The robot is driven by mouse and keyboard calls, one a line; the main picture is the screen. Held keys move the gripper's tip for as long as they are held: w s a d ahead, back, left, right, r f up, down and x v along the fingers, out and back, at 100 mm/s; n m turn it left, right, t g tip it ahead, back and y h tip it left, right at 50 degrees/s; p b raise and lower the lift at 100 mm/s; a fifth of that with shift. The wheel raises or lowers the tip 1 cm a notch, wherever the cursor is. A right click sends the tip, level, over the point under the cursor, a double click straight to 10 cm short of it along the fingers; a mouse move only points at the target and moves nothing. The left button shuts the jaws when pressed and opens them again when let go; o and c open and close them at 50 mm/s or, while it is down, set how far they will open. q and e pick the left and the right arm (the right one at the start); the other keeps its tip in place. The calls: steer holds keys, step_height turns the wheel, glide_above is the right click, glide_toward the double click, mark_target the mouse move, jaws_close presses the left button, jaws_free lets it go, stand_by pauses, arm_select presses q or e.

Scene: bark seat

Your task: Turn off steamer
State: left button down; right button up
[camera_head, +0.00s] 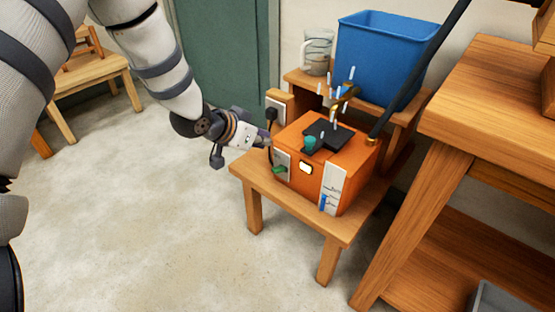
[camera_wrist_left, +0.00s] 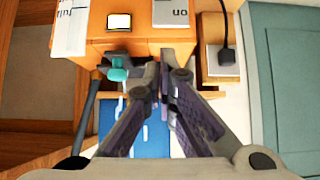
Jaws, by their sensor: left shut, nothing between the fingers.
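The steamer is an orange box (camera_head: 308,190) on a small wooden table, with a black plate and a teal knob (camera_head: 309,142) on top. Its front has a grey switch panel (camera_head: 282,157), a green lever (camera_head: 279,170), a lit pale square (camera_head: 305,168) and a white level gauge (camera_head: 333,182). The left wrist view shows the steamer upside down, with "on" on the panel (camera_wrist_left: 171,13). My left gripper (camera_head: 263,141) is shut and empty by the steamer's left upper edge; whether it touches cannot be told. The fingers show in the wrist view (camera_wrist_left: 160,75). My right gripper is out of view.
A plug with a black cord sits in a wall-side socket block (camera_head: 272,105) close to my gripper. A blue bin (camera_head: 385,55) and a mug (camera_head: 317,50) stand behind. A large wooden table (camera_head: 490,90) is at right.

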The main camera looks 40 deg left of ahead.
mark_target(288, 151)
arm_select(q)
steer(key=b+x, duration=0.1)
steer(key=x, duration=0.4)
steer(key=b+x, duration=0.2)
steer(key=x, duration=0.3)
steer(key=shift+f, duration=0.45)
steer(key=shift+s+f, duration=0.75)
steer(key=shift+f, duration=0.2)
steer(key=shift+s+f, duration=0.15)
steer(key=shift+f, duration=0.25)
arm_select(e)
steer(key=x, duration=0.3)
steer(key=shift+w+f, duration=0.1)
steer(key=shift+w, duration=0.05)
arm_select(q)
steer(key=shift+a+f, duration=0.1)
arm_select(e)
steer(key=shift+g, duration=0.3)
arm_select(q)
steer(key=shift+s+t+b, duration=0.25)
steer(key=shift+t+b, duration=0.1)
steer(key=shift+t, duration=0.05)
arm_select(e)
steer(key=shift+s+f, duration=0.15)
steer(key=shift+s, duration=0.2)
